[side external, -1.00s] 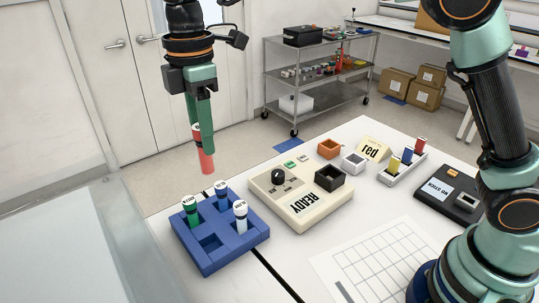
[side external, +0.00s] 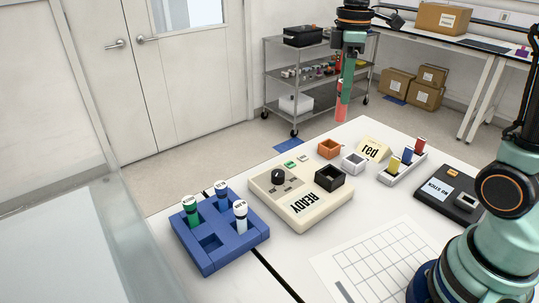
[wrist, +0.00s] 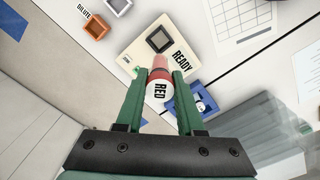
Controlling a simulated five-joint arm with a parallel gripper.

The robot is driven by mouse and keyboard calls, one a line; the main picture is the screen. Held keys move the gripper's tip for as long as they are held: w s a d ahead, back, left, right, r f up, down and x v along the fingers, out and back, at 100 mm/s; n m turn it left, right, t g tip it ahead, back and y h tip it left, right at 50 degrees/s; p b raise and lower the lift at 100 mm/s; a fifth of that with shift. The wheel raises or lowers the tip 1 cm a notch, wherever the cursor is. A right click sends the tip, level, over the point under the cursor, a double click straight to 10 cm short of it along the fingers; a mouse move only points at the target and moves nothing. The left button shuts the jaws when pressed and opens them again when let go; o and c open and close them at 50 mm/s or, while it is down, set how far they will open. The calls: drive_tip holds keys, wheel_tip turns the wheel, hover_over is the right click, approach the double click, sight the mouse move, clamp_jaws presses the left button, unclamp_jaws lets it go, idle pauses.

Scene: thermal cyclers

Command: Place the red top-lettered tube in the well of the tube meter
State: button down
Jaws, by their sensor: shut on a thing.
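My gripper (side external: 346,88) is shut on the red tube (side external: 342,108), which hangs upright from the fingers, above the back of the table. In the wrist view the tube's white cap (wrist: 161,91) reads "RED" and sits between the two green fingers. The tube meter (side external: 265,196) is a beige box marked "READY" with a dark knob. Its square black-walled well (side external: 330,178) looks empty. In the side view the tube is up and slightly right of the well, apart from it. In the wrist view the well (wrist: 159,40) shows beyond the tube's lower end.
A blue rack (side external: 228,259) at left holds green, blue and white-capped tubes. A black "NO STICK" device (side external: 436,200) is at right.

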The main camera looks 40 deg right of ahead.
wheel_tip(320, 180, down, 18)
drive_tip(key=shift+f, duration=0.1)
idle(0.4)
drive_tip(key=c, duration=0.5)
unclamp_jaws()
drive_tip(key=shift+f, duration=0.15)
